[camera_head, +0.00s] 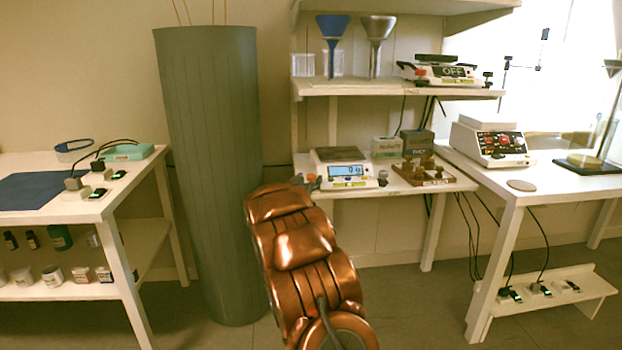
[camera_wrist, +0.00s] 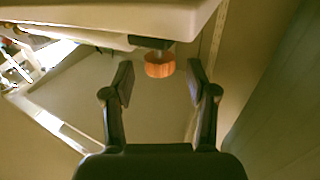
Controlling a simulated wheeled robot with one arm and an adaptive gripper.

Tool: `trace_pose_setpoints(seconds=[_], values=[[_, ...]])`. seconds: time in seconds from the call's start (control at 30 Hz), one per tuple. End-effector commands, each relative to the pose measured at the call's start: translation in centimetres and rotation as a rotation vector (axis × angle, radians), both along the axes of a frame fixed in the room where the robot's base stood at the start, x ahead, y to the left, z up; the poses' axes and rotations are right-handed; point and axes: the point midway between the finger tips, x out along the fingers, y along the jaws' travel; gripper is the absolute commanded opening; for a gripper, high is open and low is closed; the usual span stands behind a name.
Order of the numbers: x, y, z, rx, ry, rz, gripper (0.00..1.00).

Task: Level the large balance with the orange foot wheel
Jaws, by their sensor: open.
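The large balance (camera_head: 345,170) stands on the lower shelf of the middle rack in the head view, with a lit blue display. In the wrist view its pale body (camera_wrist: 120,14) fills the top. The orange foot wheel (camera_wrist: 160,65) hangs under its edge on a dark stem. My open gripper (camera_wrist: 160,82) has one finger on each side of the wheel, with a clear gap to both; the wheel appears near or just beyond the fingertips. In the head view my copper arm hides most of the gripper, and a bit of orange (camera_head: 313,180) shows at the balance's left corner.
A wooden weight block (camera_head: 425,174) and small boxes (camera_head: 387,147) stand right of the balance. A tall grey-green column (camera_head: 208,170) rises close to the left of my arm.

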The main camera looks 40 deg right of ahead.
Motion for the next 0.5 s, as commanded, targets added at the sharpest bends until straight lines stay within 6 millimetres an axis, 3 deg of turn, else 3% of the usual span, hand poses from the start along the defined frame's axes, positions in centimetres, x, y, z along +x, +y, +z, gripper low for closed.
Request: trace_pose_setpoints(seconds=[0.5], values=[[-3.2, 6.5, 0.1, 0.002, 0.0, 0.005, 0.57]])
